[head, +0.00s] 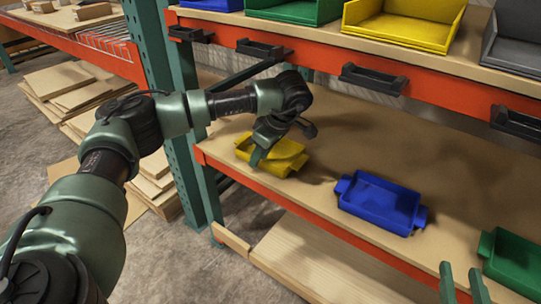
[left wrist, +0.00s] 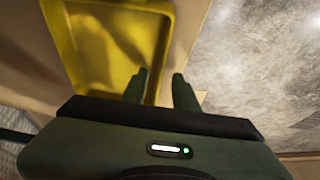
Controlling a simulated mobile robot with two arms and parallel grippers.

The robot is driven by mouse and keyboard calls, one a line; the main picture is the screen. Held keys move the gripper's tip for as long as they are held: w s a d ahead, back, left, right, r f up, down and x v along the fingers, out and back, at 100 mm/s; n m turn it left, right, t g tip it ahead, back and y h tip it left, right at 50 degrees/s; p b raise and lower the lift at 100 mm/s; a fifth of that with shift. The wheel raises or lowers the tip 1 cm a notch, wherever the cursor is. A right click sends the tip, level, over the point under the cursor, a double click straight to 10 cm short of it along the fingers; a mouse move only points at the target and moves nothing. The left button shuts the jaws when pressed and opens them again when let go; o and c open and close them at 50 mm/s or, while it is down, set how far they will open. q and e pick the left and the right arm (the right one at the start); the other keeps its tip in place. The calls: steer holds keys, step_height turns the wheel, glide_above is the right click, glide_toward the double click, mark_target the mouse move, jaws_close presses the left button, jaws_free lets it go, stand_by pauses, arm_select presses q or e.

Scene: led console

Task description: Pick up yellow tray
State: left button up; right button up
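The yellow tray (head: 285,163) sits on the left end of the middle shelf, partly hidden by my left gripper (head: 260,152) above it. In the left wrist view the yellow tray (left wrist: 95,45) lies beyond the fingers. My left gripper (left wrist: 160,82) is open there, with a gap between its fingers. The tray's side wall runs towards that gap, one finger on each side of it in the picture. I cannot tell whether they touch it. My right gripper (head: 463,283) shows at the bottom right, its two fingertips apart and nothing seen between them.
A blue tray (head: 380,204) and a green tray (head: 513,261) sit further right on the same shelf (head: 330,160). Coloured bins, including a yellow bin (head: 405,22), stand on the shelf above. A green upright post (head: 185,130) is left of the shelf.

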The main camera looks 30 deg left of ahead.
arm_select(q)
jaws_close()
stand_by(1.5)
